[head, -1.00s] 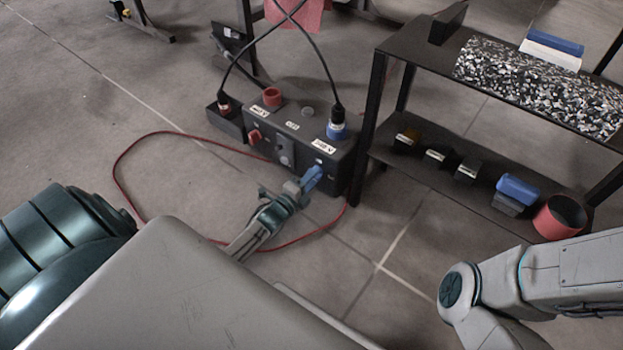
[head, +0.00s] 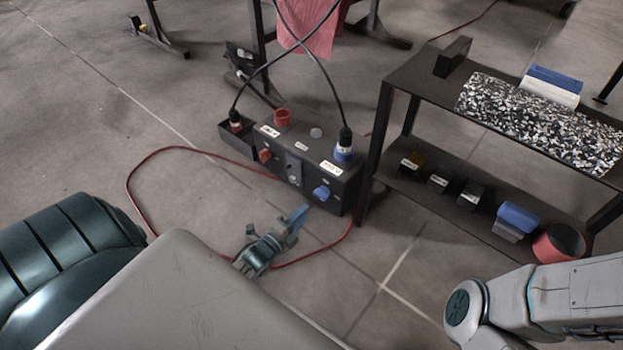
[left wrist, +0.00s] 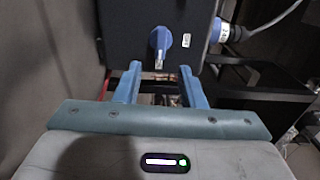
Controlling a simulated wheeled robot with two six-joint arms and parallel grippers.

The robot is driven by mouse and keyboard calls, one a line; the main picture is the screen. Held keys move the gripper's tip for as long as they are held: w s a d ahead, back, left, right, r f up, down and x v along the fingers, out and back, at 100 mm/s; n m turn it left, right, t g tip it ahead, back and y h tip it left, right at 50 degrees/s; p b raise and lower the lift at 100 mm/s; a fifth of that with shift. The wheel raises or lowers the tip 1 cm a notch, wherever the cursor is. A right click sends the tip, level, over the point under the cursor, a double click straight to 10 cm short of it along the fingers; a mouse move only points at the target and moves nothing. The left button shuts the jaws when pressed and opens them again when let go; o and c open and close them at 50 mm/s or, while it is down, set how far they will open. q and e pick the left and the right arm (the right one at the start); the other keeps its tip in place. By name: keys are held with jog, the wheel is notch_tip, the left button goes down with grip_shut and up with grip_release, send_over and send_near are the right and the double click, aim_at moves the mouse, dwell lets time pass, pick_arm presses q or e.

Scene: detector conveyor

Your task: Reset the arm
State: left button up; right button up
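My left gripper (head: 297,222) is in front of the black power box (head: 292,170) and apart from it in the head view. In the left wrist view, my left gripper (left wrist: 158,78) has its two blue fingers spread with nothing held between them. A blue switch (left wrist: 160,42) on the face of the power box (left wrist: 125,28) stands just beyond the fingertips; this blue switch also shows in the head view (head: 321,193). My right arm (head: 540,300) enters at the lower right, and its gripper is out of the frame.
A black shelf (head: 376,150) stands right of the box, with small boxes and a red cylinder (head: 556,243) on its lower level. Two black cables rise from the box. A red cable (head: 132,190) loops on the floor. Open floor lies between.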

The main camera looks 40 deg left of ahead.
pick_arm(q)
jog(key=shift+s+a, duration=0.1)
jog(key=shift+s, duration=1.1)
